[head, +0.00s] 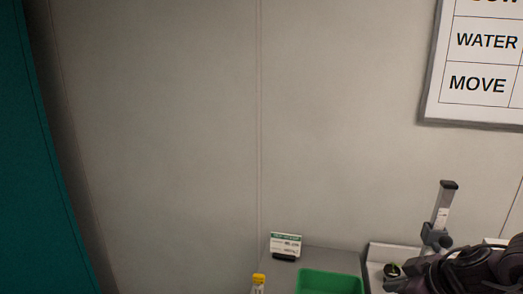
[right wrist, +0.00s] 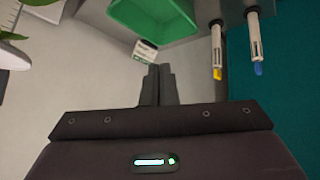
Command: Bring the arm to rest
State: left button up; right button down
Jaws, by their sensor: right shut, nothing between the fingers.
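My right arm (head: 475,268) comes in at the lower right corner of the head view, dark and cut off by the frame edge. My right gripper (right wrist: 157,70) shows in the right wrist view with its two dark fingers together and nothing between them. It appears in front of a green tray (right wrist: 165,18) and a small label card (right wrist: 145,50), apart from both as far as I can tell. My left arm and gripper are in neither view.
Two pen-like items, yellow-tipped (right wrist: 217,50) and blue-tipped (right wrist: 255,42), show in the wrist view.

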jog(key=s+a+f+m+t+h, duration=0.2)
jog(key=s+a+f+t, duration=0.1)
jog(key=a+f, duration=0.55)
jog(key=s+a+f+m+g+h, duration=0.1)
jog(key=s+a+f+m+g, duration=0.2)
jog(key=s, duration=0.5)
jog(key=s+a+f+m+g, duration=0.1)
jog(key=s+f+g, duration=0.25)
jog(key=s, duration=0.35)
notch_tip(320, 180, down, 34)
jog(key=s+g+b, duration=0.2)
jog(key=b, duration=0.3)
jog(key=s+d+f+b, duration=0.2)
jog(key=s+f, duration=0.7)
jog(key=f, duration=0.2)
jog(key=s+d+f+g+b, duration=0.1)
jog(key=s+f+b, duration=0.1)
jog(key=s+f, duration=0.8)
notch_tip(320, 180, down, 2)
jog(key=shift+s+d+f+n+h, duration=0.15)
jog(key=shift+s+d+n+h, duration=0.15)
jog(key=shift+d+n, duration=0.1)
